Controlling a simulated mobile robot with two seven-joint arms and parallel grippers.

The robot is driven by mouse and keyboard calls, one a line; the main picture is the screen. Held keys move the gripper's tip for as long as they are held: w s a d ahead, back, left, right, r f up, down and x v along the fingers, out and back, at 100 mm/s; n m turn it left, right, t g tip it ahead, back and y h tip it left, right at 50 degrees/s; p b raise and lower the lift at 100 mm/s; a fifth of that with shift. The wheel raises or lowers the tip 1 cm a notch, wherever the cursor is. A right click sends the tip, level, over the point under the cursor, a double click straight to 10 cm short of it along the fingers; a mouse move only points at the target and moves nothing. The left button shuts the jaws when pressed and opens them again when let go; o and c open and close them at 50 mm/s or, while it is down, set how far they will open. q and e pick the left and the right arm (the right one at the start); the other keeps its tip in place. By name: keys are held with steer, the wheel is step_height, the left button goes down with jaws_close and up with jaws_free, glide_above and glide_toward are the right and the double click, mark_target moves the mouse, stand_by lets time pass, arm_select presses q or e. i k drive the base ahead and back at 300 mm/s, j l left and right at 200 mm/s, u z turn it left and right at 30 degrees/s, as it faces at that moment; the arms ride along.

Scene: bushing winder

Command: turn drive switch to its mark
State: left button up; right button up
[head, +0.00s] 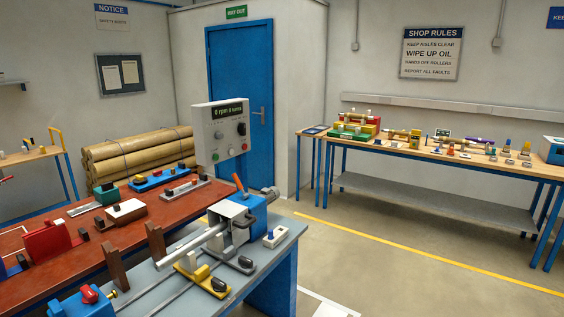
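A bushing winder stands on a grey bench at the front centre. Its blue headstock (256,214) carries an orange-red lever (238,183). A grey control panel (204,146) rises behind it, with a display (228,113) that seems to read 0 rpm, a dark round button or knob (242,129) and several smaller controls. A small white box with a blue upright lever (270,236) sits on the bench right of the headstock. I cannot tell which control is the drive switch, and its mark is too small to make out. Neither of my grippers is in view.
A red-brown table (78,270) with several fixtures stands at left. A pale roller (206,241) and black-knobbed yellow clamp (203,281) lie before the headstock. A wooden workbench (400,152) with small parts stands at back right. The floor (390,270) right of the winder is clear.

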mark_target(241, 129)
steer(key=i+l+u, duration=0.5)
steer(key=i+u, duration=0.1)
steer(key=u, duration=0.3)
steer(key=i+l+u, duration=0.1)
steer(key=u, duration=0.25)
steer(key=l+u, duration=0.15)
steer(key=u, duration=0.25)
steer(key=i+l+u, duration=0.1)
steer(key=l+u, duration=0.25)
steer(key=l, duration=0.15)
steer(key=l+u, duration=0.35)
steer(key=l, duration=0.15)
steer(key=l+u, duration=0.1)
steer(key=l, duration=0.45)
steer(key=k+l+u, duration=0.1)
steer(key=l, duration=0.4)
